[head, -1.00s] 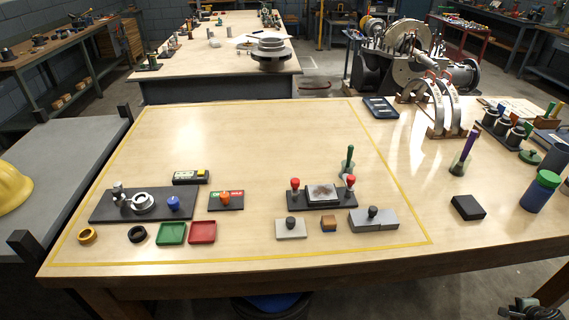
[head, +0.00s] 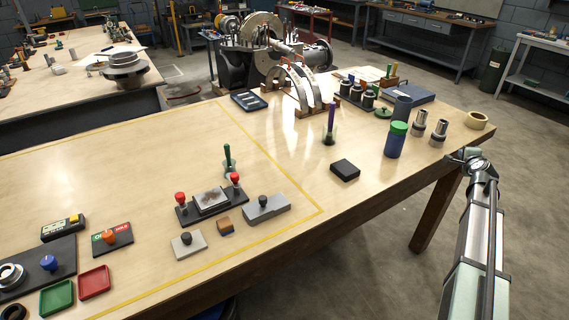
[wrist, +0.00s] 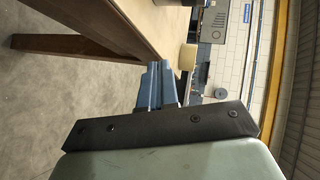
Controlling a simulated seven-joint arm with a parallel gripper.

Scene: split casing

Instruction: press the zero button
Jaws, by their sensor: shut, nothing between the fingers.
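A small black box (head: 50,232) with a green display stands at the left of the table in the head view. It carries a yellow button (head: 74,219) on its top, the likely zero button; any label is too small to read. My gripper (wrist: 155,86) shows in the wrist view with its blue-grey fingers together and nothing between them. It is off the right end of the table, far from the box. In the head view my arm rises at the right; the fingers cannot be made out there. The box does not show in the wrist view.
A dark plate with a blue knob (head: 49,263) lies before the box. An orange-knobbed plate (head: 112,240) and green (head: 57,298) and red (head: 94,282) trays are near. Red-knobbed fixture (head: 211,202), black block (head: 345,170) and blue jar (head: 396,141) stand farther right.

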